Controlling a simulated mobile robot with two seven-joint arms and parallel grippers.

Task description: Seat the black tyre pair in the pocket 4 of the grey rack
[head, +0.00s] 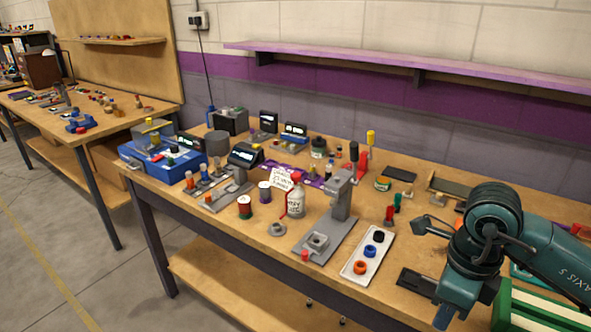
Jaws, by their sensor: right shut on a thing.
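My right gripper (443,316) hangs at the bottom right, by the front edge of the table. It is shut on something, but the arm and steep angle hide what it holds. A black ring-shaped piece (378,236) sits in a white tray, above a blue one (370,250) and an orange one (360,267). I cannot tell if it is the tyre pair. A dark grey slotted block (416,282) lies just left of my right arm. I cannot tell whether this is the grey rack, and no numbered pocket is readable. My left gripper is out of view.
The white tray (352,275) lies left of the dark block. A grey press (341,195) and a white bottle (295,203) stand farther left. A green slotted box (503,308) is at the lower right, close to my arm. The tabletop's back is cluttered.

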